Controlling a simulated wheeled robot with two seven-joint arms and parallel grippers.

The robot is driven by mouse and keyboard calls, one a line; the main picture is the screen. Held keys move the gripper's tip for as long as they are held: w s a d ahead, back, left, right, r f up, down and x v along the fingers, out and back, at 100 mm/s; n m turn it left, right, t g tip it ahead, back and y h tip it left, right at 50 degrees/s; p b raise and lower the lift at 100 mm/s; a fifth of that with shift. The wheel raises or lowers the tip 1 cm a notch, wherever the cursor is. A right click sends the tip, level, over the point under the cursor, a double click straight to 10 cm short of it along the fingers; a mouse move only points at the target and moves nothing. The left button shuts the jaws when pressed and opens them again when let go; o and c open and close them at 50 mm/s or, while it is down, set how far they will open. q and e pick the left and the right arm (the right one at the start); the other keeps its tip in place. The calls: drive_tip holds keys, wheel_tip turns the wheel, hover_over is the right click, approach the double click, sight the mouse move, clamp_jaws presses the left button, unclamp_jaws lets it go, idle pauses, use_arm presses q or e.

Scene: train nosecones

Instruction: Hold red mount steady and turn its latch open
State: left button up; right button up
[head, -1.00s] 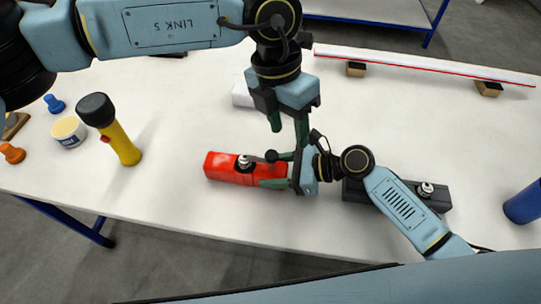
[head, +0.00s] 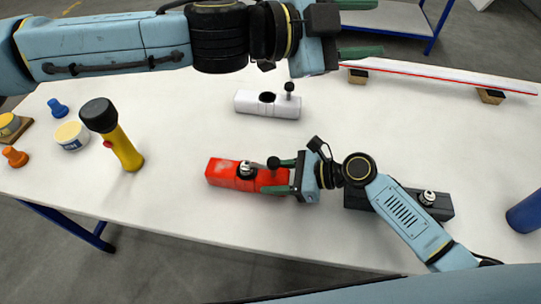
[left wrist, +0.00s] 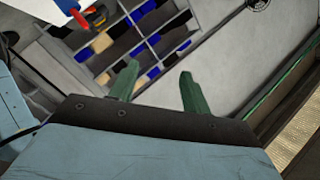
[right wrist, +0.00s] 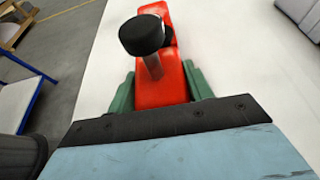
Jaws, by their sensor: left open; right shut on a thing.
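The red mount (head: 222,172) lies on the white table, with a metal fitting (head: 246,169) in its top. My right gripper (head: 270,177) is shut across the right end of the red mount, one green finger on each side. The latch's black knob (head: 273,163) stands near those fingers; in the right wrist view the knob (right wrist: 142,35) tops a short metal stem above the red body. How far the latch is turned is unclear. My left gripper (head: 381,28) is open and empty, well above and behind the mount; the left wrist view shows its fingers apart (left wrist: 160,72).
A white mount (head: 268,103) with a knob and an open hole lies behind. A dark mount (head: 440,203) is partly hidden by my right arm. A yellow torch (head: 125,150) stands left; a blue cylinder (head: 525,208) stands right. The table between torch and red mount is clear.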

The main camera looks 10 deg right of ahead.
use_arm(q)
wheel_tip(320, 180, down, 3)
drive_tip(key=w+a+n+t+y, duration=0.3)
drive_tip(key=n, duration=0.2)
drive_tip(key=n+g+y, duration=0.2)
drive_tip(key=n+y, duration=0.4)
drive_tip(key=y, duration=0.1)
hover_over(273, 161)
drive_tip(key=w, duration=0.2)
wheel_tip(273, 161, down, 9)
drive_tip(key=s+a+f+n+g+y, duration=0.2)
drive_tip(key=s+a+f+y, duration=0.1)
drive_tip(key=s+a+f, duration=0.1)
drive_tip(key=x, duration=1.1)
drive_tip(key=shift+s+a+f, duration=0.1)
drive_tip(key=shift+s+f, duration=0.05)
drive_tip(key=shift+f, duration=0.2)
drive_tip(key=shift+c, duration=0.3)
drive_tip(key=c, duration=0.9)
drive_tip(key=shift+c, duration=0.2)
